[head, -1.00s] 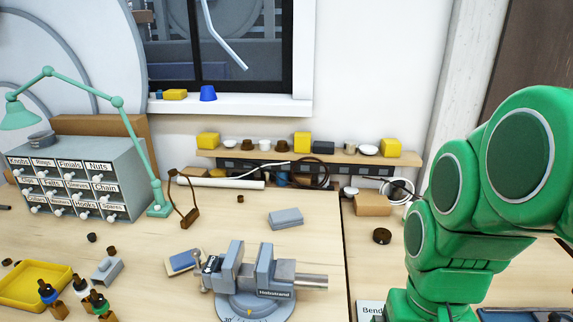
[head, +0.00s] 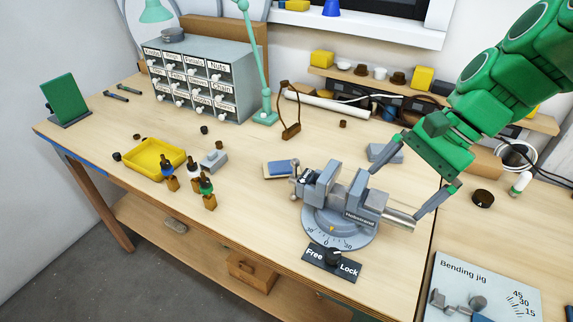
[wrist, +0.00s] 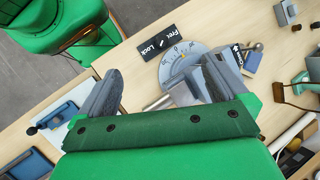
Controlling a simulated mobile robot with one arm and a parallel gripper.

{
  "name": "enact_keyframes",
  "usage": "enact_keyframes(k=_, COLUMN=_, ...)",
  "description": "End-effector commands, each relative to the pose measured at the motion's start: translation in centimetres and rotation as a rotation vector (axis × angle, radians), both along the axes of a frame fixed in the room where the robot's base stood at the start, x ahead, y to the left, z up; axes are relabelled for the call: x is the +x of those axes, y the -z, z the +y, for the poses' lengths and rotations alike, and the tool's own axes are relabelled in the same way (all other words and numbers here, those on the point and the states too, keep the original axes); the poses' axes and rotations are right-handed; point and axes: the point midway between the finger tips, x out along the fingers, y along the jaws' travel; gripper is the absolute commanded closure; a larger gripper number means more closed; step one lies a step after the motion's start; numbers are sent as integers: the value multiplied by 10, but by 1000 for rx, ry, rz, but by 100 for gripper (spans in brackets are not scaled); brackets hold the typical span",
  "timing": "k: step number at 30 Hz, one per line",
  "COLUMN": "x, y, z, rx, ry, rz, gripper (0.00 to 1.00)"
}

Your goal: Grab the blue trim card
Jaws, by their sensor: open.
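The blue trim card appears to be the small flat blue piece with a pale edge (head: 280,169), lying on the workbench just left of the grey vise (head: 318,190). In the wrist view a blue piece (wrist: 252,63) shows beyond the vise (wrist: 190,85), partly hidden by nearby parts. My gripper (head: 400,190) is open and empty, above the right side of the vise, with the card off to its left. In the wrist view its two grey fingers (wrist: 165,85) are spread wide, with the vise's bar between them.
A yellow tray (head: 152,160) and several small bottles (head: 207,195) stand at left. A drawer cabinet (head: 205,85) and a green lamp (head: 262,110) stand behind. A Free/Lock plate (head: 332,262) fronts the vise. The bending jig (head: 490,290) is at right.

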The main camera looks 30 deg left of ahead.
Motion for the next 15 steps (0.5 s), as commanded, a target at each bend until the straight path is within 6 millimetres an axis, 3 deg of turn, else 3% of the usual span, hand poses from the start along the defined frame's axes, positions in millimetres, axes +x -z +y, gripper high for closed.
enact_keyframes(k=15, x=83, y=-3, z=91, rx=124, ry=151, rz=209, gripper=0)
